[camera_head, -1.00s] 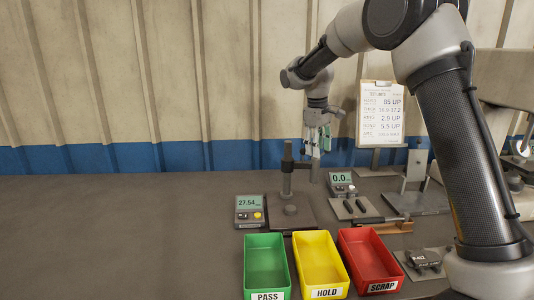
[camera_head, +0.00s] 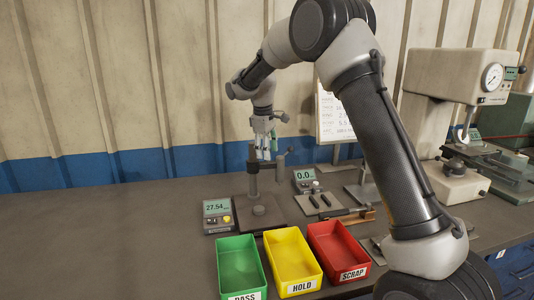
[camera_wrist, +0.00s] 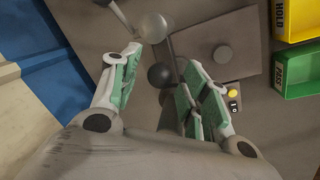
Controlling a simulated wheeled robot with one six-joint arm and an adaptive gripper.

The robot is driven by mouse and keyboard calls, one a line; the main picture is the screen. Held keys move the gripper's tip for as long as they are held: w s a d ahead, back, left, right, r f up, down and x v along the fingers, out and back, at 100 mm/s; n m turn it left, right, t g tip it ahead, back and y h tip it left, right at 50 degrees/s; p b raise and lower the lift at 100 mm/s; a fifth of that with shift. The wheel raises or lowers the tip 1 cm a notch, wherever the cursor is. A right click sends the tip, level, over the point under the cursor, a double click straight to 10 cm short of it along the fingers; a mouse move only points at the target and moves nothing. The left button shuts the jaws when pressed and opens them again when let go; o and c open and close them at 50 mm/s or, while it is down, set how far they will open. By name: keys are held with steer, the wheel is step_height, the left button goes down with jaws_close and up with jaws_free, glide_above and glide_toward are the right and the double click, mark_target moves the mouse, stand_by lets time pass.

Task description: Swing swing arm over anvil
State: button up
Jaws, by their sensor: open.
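The gauge stand has a dark post (camera_head: 252,182), with the swing arm (camera_head: 270,163) at its top reaching out to the right. The small round anvil (camera_head: 259,210) sits on the base plate in front of the post, and the arm is not over it. In the wrist view the anvil (camera_wrist: 222,54) lies on its square plate, right of the fingers. My gripper (camera_head: 264,154) is open just above the stand's top. I cannot tell whether a finger touches the stand.
The green PASS bin (camera_head: 240,268), yellow HOLD bin (camera_head: 292,262) and red SCRAP bin (camera_head: 338,250) stand in front. A readout showing 27.54 (camera_head: 217,215) is left of the base; another, showing 0.0 (camera_head: 306,180), is right. The left bench is clear.

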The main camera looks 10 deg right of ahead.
steer(key=shift+w+d+f, duration=0.15)
steer(key=shift+f, duration=0.65)
jaws_close()
